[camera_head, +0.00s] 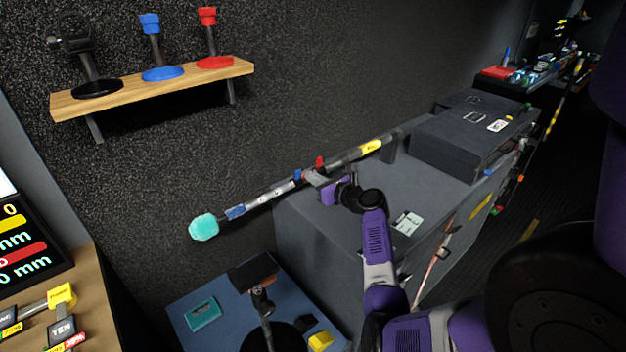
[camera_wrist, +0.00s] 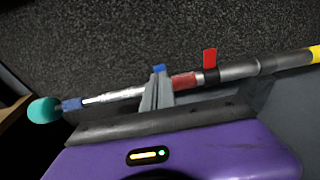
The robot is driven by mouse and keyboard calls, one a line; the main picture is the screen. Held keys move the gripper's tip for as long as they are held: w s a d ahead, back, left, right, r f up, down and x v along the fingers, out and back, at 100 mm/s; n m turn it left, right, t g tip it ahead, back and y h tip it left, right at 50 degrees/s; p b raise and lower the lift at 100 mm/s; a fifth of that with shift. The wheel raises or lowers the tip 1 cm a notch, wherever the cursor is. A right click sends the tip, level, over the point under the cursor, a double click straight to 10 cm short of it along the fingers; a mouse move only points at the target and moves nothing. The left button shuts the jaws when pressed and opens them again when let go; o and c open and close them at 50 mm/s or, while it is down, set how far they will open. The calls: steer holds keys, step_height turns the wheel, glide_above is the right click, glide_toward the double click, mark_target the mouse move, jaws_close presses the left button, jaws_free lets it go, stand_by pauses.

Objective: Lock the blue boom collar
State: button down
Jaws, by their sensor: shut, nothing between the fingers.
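The boom pole (camera_head: 275,191) runs aslant along the wall side of a grey case, with a teal fuzzy microphone (camera_head: 203,227) at its lower left end. A small blue tab (camera_head: 297,174) stands up from the pole; the wrist view shows this tab (camera_wrist: 159,68) just beyond my fingertips. Any collar under it is hidden by the fingers. A blue sleeve (camera_wrist: 72,104) sits beside the microphone. A red upright lever (camera_wrist: 210,58) and a red band (camera_wrist: 186,80) are to the right. My gripper (camera_wrist: 157,93) is shut and empty at the pole; I cannot tell whether it touches.
The grey case (camera_head: 330,225) lies under my arm, with a darker case (camera_head: 465,140) on it. A wall shelf (camera_head: 155,90) holds black, blue and red stands. A blue-topped table (camera_head: 190,308) is below the microphone. The space above the pole looks clear.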

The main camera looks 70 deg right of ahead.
steer(key=s+a+r, duration=0.2)
steer(key=s+r, duration=0.1)
steer(key=r, duration=0.4)
steer(key=shift+r+p, duration=0.3)
steer(key=shift+p, duration=0.05)
stand_by(0.4)
